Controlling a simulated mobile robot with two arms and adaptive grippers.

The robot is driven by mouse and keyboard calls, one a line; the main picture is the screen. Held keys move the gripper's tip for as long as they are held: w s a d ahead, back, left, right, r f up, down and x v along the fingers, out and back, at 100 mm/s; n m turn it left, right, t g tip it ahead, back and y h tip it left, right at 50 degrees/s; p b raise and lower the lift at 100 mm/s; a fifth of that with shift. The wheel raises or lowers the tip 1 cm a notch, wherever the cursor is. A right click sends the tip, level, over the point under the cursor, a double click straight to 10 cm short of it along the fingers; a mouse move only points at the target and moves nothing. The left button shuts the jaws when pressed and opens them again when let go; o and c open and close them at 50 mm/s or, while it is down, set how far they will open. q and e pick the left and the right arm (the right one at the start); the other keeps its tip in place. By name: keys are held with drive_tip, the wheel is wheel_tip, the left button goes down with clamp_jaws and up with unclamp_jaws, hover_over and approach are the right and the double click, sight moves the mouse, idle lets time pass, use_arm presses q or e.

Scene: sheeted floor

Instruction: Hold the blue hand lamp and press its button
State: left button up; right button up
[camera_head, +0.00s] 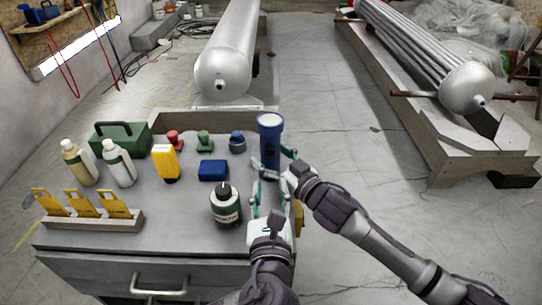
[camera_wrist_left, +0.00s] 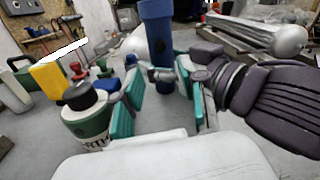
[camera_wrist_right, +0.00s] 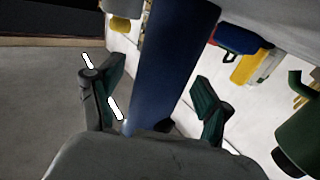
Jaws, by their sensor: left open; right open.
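The blue hand lamp (camera_head: 269,143) stands upright at the right end of the grey bench, its wide head at the top. My right gripper (camera_head: 287,162) is open at the lamp; in the right wrist view the blue lamp body (camera_wrist_right: 170,65) passes between its spread fingers (camera_wrist_right: 158,98). My left gripper (camera_head: 268,192) is open in front of the lamp. In the left wrist view the lamp (camera_wrist_left: 158,40) stands beyond the gap between the left fingers (camera_wrist_left: 158,100), with part of the right gripper near it. The lamp's button cannot be made out.
A dark green bottle (camera_head: 226,206) stands close left of my left gripper. A blue box (camera_head: 213,170), yellow item (camera_head: 165,163), stamps (camera_head: 204,142), white bottles (camera_head: 118,163) and green case (camera_head: 121,138) stand farther left.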

drive_tip(key=c, duration=1.3)
use_arm(q)
drive_tip(key=shift+c, duration=0.8)
use_arm(e)
drive_tip(key=shift+c, duration=0.4)
use_arm(q)
clamp_jaws()
